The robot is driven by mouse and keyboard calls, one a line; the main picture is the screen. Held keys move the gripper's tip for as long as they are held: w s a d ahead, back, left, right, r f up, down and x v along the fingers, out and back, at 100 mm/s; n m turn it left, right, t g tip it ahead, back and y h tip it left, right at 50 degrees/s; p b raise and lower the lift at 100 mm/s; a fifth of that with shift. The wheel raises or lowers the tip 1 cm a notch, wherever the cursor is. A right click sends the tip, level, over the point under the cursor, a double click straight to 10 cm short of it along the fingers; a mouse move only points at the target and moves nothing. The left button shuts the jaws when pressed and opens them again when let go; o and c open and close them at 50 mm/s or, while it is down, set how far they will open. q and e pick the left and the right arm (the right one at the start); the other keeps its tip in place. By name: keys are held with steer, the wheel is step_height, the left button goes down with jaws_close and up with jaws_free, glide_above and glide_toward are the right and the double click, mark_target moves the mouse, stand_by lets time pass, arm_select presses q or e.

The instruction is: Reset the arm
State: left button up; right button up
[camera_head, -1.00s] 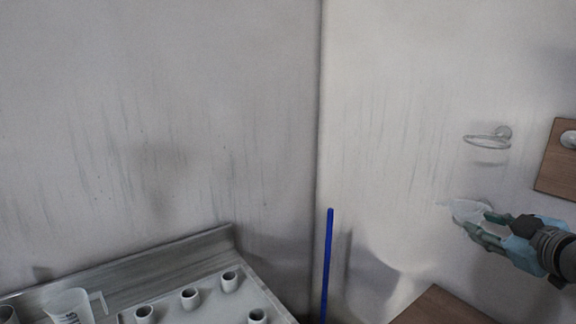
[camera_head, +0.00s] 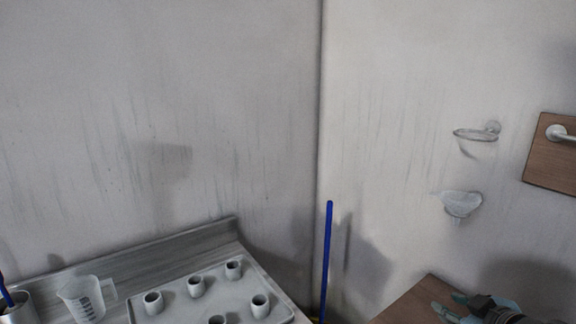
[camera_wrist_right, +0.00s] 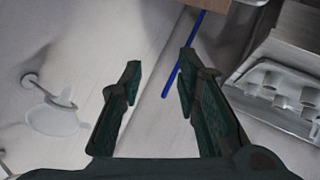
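My right gripper (camera_head: 447,302) is low at the right of the head view, above the brown board. In the right wrist view it (camera_wrist_right: 160,62) is open, with nothing between its fingers. A translucent, funnel-like piece (camera_head: 462,204) shows against the light wall, below a wall-mounted ring holder (camera_head: 476,136), apart from my gripper. It also shows at the left of the wrist view (camera_wrist_right: 55,121). I cannot tell what holds it up. My left gripper is not in view.
A tray with several grey cups (camera_head: 196,286) and a measuring jug (camera_head: 82,298) stand on the counter (camera_head: 130,263) at lower left. A blue pole (camera_head: 327,250) stands near the wall corner. A wooden panel with a handle (camera_head: 548,170) is at right, a brown board (camera_head: 405,304) below.

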steer(key=s+a+f+m+g, duration=0.1)
steer(key=s+a+f+g, duration=0.15)
steer(key=s+f, duration=0.5)
steer(key=s+a+f+m+g, duration=0.1)
steer(key=s+a+f+g, duration=0.1)
steer(key=s+a+f, duration=0.35)
steer(key=s+a+f+m+g+h, duration=0.1)
steer(key=s+f+m+g, duration=0.1)
steer(key=s+f, duration=0.45)
steer(key=s+f+m+g, duration=0.2)
steer(key=s+f, duration=0.1)
steer(key=s, duration=0.7)
step_height(320, 180, down, 21)
steer(key=s+d, duration=0.1)
steer(key=d, duration=0.1)
steer(key=s+f+g, duration=0.1)
steer(key=s+f, duration=1)
steer(key=s, duration=0.2)
steer(key=shift+s+g, duration=0.3)
steer(key=shift+g, duration=0.05)
